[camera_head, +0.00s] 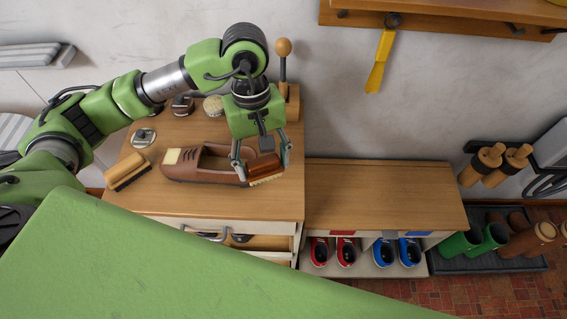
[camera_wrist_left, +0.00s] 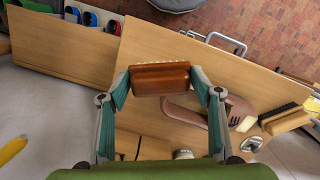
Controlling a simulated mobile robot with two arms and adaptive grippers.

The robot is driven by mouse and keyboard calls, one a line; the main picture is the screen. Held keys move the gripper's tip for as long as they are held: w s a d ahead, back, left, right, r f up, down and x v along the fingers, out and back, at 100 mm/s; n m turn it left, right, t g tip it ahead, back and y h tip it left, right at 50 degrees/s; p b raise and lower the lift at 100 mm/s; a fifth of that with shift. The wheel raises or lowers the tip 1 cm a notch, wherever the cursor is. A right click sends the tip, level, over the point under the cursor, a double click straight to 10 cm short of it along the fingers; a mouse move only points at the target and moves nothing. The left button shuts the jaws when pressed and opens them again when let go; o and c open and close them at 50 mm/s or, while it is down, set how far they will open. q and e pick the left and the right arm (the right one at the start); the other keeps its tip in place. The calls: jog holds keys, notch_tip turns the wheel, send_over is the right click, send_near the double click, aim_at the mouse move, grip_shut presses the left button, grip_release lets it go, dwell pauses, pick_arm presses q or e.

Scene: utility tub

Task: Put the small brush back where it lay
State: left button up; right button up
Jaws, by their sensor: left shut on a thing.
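My left gripper (camera_head: 262,170) is shut on the small brush (camera_head: 264,167), which has a reddish-brown wooden back and pale bristles. In the left wrist view the small brush (camera_wrist_left: 160,78) sits between the two fingers of my left gripper (camera_wrist_left: 160,82). I cannot tell whether the brush touches the shoe or the top. My right gripper is not in view.
A larger brush (camera_head: 127,172) lies left of the shoe. Round tins (camera_head: 182,105) and a knobbed wooden stand (camera_head: 284,60) are at the back. A lower bench (camera_head: 380,190) to the right is bare on top, with red and blue shoes below. A yellow shoehorn (camera_head: 380,62) hangs on the wall.

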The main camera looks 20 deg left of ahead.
pick_arm(q)
jog(key=w+f, duration=0.1)
jog(key=w+d+f+p, duration=0.1)
jog(key=w+f, duration=0.1)
jog(key=w+d+f, duration=0.1)
jog(key=f, duration=0.1)
jog(key=shift+w+d+f, duration=0.1)
jog(key=shift+w+d, duration=0.05)
jog(key=shift+w, duration=0.2)
jog(key=shift+w+d+f+p, duration=0.25)
jog(key=shift+w+f+p, duration=0.2)
jog(key=shift+f, duration=0.25)
notch_tip(320, 180, down, 3)
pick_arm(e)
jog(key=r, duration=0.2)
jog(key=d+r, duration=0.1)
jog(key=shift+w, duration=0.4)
pick_arm(q)
jog(key=shift+f, duration=0.2)
jog(key=o, duration=0.7)
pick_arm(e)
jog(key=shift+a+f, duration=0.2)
pick_arm(q)
jog(key=shift+r, duration=0.15)
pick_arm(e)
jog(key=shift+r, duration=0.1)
